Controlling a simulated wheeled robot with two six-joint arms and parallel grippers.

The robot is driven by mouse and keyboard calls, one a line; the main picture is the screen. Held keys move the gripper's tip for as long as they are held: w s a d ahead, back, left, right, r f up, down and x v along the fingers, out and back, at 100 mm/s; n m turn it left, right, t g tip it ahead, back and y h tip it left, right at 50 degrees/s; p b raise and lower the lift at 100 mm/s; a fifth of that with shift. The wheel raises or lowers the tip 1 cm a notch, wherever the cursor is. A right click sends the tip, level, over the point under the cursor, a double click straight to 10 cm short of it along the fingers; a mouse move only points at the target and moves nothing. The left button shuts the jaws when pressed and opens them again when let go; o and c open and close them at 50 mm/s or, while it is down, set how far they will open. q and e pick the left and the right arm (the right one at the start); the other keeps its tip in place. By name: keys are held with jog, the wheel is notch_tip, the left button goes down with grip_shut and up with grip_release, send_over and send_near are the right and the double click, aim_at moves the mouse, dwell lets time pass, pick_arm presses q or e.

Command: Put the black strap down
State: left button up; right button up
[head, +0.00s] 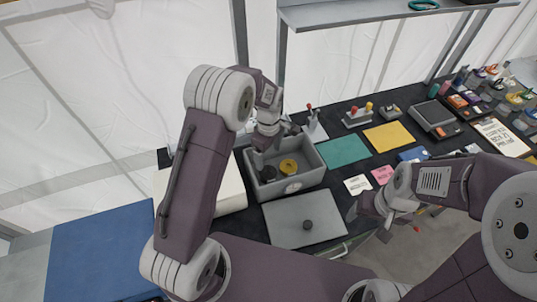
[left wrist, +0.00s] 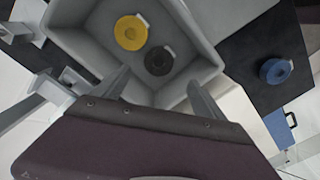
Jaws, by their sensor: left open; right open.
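The black strap (left wrist: 158,59) is a small round coil with a pale tab. It lies on the floor of the grey bin (left wrist: 222,40), beside a yellow coil (left wrist: 130,33). In the head view the black strap (head: 268,173) is at the left inside the bin (head: 295,184). My left gripper (head: 268,152) is over the bin; in the left wrist view its fingers (left wrist: 158,92) are apart, with nothing between them, near the black strap. My right gripper (head: 368,208) is open and empty, right of the grey lid.
The grey lid (head: 290,229) with a dark knob lies in front of the bin. A blue coil (left wrist: 277,70) sits outside the bin on the dark surface. Green (head: 342,151) and yellow (head: 389,136) mats and several small items fill the table to the right.

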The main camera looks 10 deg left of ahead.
pick_arm(q)
jog(key=s+a+r+m+t, duration=0.1)
jog(key=s+a+r+m, duration=0.15)
jog(key=s+m, duration=0.55)
jog(key=s+a+r+m, duration=0.25)
jog(key=s+m, duration=0.25)
jog(key=s, duration=0.6)
jog(key=f+b, duration=0.3)
jog(key=w+f+b, duration=0.1)
jog(key=b, duration=0.1)
jog(key=shift+d+f, duration=0.25)
jog(key=shift+d, duration=0.05)
jog(key=shift+s, duration=0.1)
